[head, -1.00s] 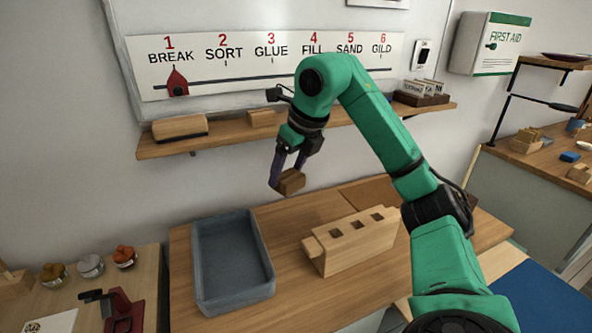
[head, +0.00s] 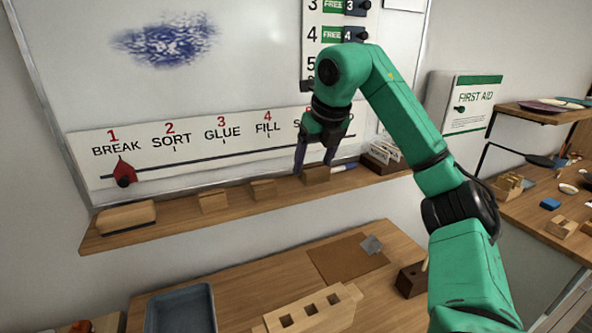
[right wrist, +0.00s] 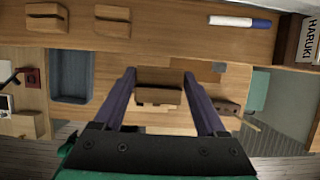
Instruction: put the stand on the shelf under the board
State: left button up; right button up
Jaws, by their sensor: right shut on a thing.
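The stand (head: 316,174) is a small brown wooden block. My right gripper (head: 316,165) is shut on it at the height of the shelf (head: 178,214) under the whiteboard (head: 250,55). In the right wrist view the stand (right wrist: 158,87) sits between the two fingers (right wrist: 158,78) and appears just in front of the shelf's front edge (right wrist: 180,48). I cannot tell whether it touches the shelf. Two similar wooden stands, one at the left (head: 213,201) and one nearer the gripper (head: 263,189), stand on the shelf. My left gripper is not in view.
A wooden eraser-like block (head: 126,217) lies at the shelf's left end. A blue marker (head: 345,167) and a card holder (head: 384,158) are to the right of the gripper. Below, the table holds a grey tray (head: 181,310) and a slotted wooden block (head: 310,310).

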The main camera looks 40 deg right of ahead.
jog(key=w+d+f+p, duration=0.1)
jog(key=w, duration=0.2)
jog(key=w+d+f+p, duration=0.1)
jog(key=w+p, duration=0.1)
jog(key=w+d+f+p, duration=0.1)
jog(key=w+p, duration=0.1)
jog(key=w, duration=0.1)
jog(key=shift+w+d+f, duration=0.2)
jog(key=shift+w, duration=0.15)
jog(key=f+p, duration=0.2)
jog(key=f, duration=0.1)
jog(key=shift+w+d+f, duration=0.1)
jog(key=shift+d+f, duration=0.1)
jog(key=shift+f, duration=0.2)
jog(key=shift+a+f+b, duration=0.1)
jog(key=shift+f+b, duration=0.1)
jog(key=shift+b, duration=0.2)
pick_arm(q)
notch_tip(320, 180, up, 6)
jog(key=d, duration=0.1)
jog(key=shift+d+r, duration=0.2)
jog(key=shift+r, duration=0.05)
pick_arm(e)
jog(key=o, duration=1.3)
